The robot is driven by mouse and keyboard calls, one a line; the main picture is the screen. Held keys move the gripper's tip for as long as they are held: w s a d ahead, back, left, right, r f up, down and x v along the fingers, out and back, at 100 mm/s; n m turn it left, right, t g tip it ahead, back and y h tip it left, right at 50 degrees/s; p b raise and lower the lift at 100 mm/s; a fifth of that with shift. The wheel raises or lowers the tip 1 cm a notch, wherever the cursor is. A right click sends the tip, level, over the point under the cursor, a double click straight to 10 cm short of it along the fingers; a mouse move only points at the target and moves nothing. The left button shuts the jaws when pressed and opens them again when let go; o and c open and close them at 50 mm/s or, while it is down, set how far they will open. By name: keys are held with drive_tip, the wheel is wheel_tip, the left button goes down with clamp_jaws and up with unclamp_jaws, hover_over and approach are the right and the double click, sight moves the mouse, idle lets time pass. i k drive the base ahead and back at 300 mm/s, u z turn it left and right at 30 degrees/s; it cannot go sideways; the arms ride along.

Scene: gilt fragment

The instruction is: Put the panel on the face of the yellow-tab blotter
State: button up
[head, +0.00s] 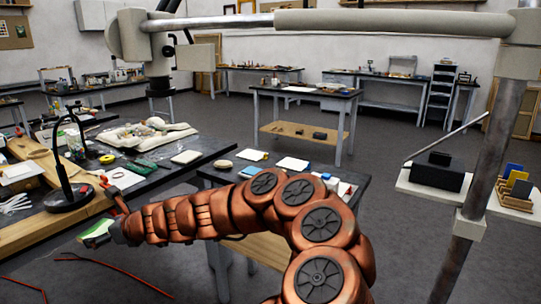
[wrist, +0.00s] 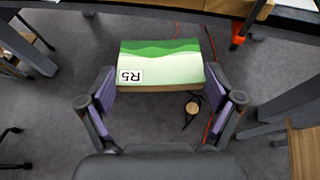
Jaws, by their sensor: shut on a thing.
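The panel (wrist: 160,62) is in the wrist view, a thin board with a pale green face, darker green bands along its far edge and an upside-down "R5" label. My gripper (wrist: 160,97) is shut on it, with a purple-padded finger at each side. In the head view the panel (head: 97,229) is at the left, above the floor, at the end of my arm. On the dark table in the middle lie white pads; one small pad (head: 251,155) seems to have a yellow tab at its edge. Another pad (head: 293,163) lies to its right. My arm partly hides this table.
A left bench holds a black lamp (head: 70,185), tape and a cluttered tray (head: 145,135). A grey post (head: 480,150) stands at the right, beside a pale shelf with a black box (head: 438,174). Red cords lie on the floor at lower left.

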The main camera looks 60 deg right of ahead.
sight(252, 154)
drive_tip(key=z, duration=1.05)
drive_tip(key=i, duration=0.65)
drive_tip(key=u, duration=0.35)
